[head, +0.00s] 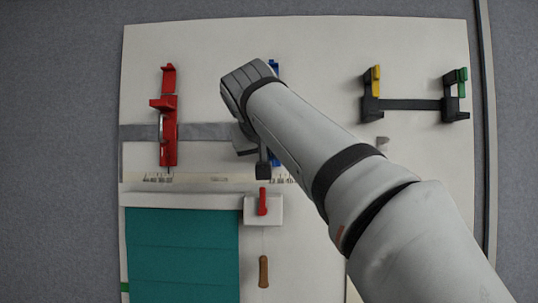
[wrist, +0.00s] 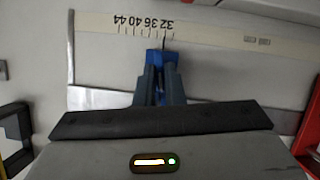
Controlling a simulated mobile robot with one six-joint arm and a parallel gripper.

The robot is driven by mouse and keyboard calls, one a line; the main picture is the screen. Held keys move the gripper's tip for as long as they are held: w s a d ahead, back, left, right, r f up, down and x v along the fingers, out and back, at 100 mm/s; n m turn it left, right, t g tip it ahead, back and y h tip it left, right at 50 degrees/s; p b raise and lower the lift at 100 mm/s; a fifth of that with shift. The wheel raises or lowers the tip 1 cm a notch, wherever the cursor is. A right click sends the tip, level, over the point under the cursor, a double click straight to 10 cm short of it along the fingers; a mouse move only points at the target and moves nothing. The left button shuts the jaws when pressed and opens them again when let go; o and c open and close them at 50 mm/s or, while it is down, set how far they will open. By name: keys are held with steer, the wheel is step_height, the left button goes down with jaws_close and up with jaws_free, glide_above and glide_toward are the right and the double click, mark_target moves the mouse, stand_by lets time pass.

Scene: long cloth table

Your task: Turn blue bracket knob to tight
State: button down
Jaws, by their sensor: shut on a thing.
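The blue bracket shows in the head view as a small blue top (head: 274,66) beside my arm. Most of it is hidden behind my wrist. In the wrist view, its blue end (wrist: 158,57) lies just beyond my fingers, near the printed scale. My gripper (wrist: 160,82) is shut on a blue part between its two fingers, which I take to be the bracket's knob. The knob's own shape and turn angle are hidden by the fingers.
A red bracket (head: 169,130) stands on the grey strip (head: 205,131) to the left. Black brackets with yellow (head: 376,80) and green (head: 461,82) parts stand at right. A red lever (head: 262,201) and teal cloth (head: 182,255) lie nearer.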

steer(key=shift+d+m+y, duration=0.1)
steer(key=shift+m+y, duration=0.4)
steer(key=shift+m, duration=0.3)
steer(key=c, duration=1.8)
jaws_free()
steer(key=b+v, duration=0.1)
steer(key=v, duration=0.6)
steer(key=shift+s, duration=0.35)
steer(key=shift+r, duration=0.15)
